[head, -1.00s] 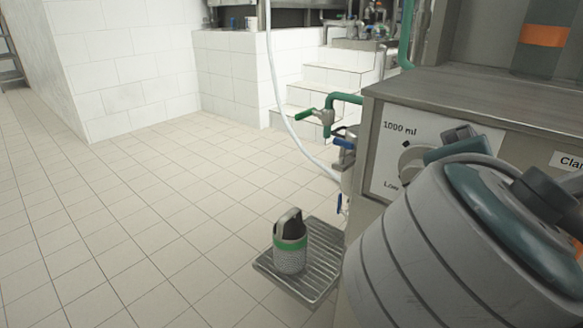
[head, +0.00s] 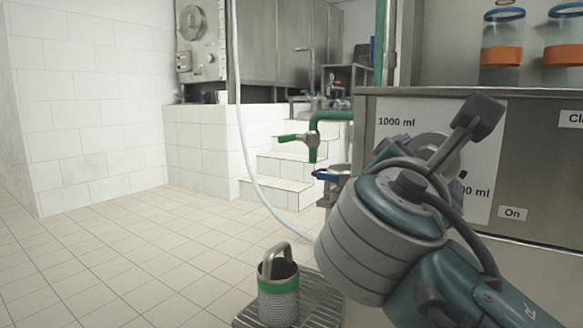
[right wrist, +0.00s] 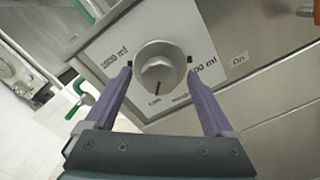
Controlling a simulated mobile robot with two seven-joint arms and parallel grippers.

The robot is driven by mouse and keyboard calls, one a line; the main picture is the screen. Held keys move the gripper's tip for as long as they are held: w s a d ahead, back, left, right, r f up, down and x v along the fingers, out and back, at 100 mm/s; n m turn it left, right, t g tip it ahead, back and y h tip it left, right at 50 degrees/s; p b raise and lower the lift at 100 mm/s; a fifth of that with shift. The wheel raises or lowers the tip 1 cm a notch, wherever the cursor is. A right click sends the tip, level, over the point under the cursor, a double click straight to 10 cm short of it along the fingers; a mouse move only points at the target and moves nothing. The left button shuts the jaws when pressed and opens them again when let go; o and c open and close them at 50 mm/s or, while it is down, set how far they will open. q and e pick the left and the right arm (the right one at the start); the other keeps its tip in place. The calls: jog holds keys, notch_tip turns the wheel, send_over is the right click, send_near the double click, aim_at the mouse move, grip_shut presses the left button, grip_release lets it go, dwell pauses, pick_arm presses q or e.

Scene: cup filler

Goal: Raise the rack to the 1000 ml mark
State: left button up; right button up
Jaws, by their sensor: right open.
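The dial knob (right wrist: 160,68) sits on a white panel (right wrist: 125,40) in the right wrist view. A dark mark on it points down, toward small blurred labels and away from the "1000 ml" text at upper left. My right gripper (right wrist: 159,69) is open, one purple finger on each side of the knob; I cannot tell whether they touch it. In the head view my right arm hides most of the dial. The slatted rack (head: 246,319) is low at the bottom edge, partly cut off. A metal cup (head: 278,300) with a green band stands upright on it. My left gripper is not in view.
A green tap (head: 312,143) and a blue-handled fitting (head: 327,175) stick out left of the steel machine (head: 545,160). A pale hose (head: 243,130) hangs down to the floor area. Tiled floor at left is clear.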

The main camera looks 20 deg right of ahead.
jog(key=shift+x, duration=1)
jog(key=shift+c, duration=0.3)
jog(key=c, duration=1.3)
